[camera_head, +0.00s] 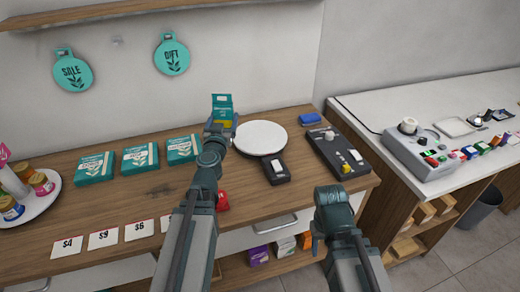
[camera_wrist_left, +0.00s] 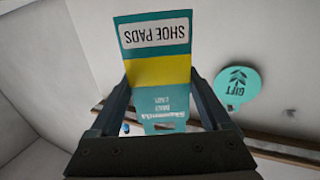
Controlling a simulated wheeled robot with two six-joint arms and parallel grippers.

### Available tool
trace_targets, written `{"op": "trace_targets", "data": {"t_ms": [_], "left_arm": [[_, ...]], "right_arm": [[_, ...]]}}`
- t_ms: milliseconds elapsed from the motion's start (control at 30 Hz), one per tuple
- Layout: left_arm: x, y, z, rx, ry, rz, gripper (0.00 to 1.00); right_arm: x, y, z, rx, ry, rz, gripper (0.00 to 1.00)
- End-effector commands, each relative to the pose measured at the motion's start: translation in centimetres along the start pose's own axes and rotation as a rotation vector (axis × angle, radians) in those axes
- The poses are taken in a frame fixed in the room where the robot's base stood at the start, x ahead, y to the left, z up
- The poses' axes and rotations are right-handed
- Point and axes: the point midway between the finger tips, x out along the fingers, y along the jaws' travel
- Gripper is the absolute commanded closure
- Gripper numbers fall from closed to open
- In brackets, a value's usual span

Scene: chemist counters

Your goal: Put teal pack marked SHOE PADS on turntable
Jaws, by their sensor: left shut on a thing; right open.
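The teal pack marked SHOE PADS (camera_wrist_left: 158,45) has a white label and a yellow band. My left gripper (camera_head: 221,128) is shut on it and holds it upright above the back of the wooden counter; the pack (camera_head: 222,104) also shows in the head view. The white round turntable (camera_head: 261,137) lies just right of the pack, and its top is empty. My right gripper (camera_head: 333,200) is low, over the counter's front right edge, and empty; its fingertips are hard to make out.
Teal packs (camera_head: 140,157) lie in a row at left, behind price cards (camera_head: 103,238). A round white stand (camera_head: 47,204) with jars is at far left. A black switch box (camera_head: 275,170) sits before the turntable, and a black panel (camera_head: 336,152) right of it. A red item (camera_head: 223,201) is near my left arm.

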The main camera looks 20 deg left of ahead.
Motion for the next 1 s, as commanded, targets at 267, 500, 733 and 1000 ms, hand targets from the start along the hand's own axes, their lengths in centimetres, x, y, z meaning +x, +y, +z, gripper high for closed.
{"op": "trace_targets", "data": {"t_ms": [267,500,733,1000], "left_arm": [[0.0,-1.2,2.2,0.000,0.000,0.008,0.72],[1.5,0.3,2.3,-0.001,0.000,0.012,0.72],[5.4,4.9,2.9,-0.001,0.001,0.013,0.72],[9.2,9.6,3.5,-0.001,0.000,0.010,0.72]], "right_arm": [[2.1,-0.2,-0.1,0.000,0.000,0.000,0.50],[2.3,-0.2,-0.1,0.000,0.000,0.000,0.50],[2.9,-0.3,-0.2,0.000,0.000,0.000,0.50],[3.4,-0.3,-0.2,0.000,0.000,0.000,0.50]]}}
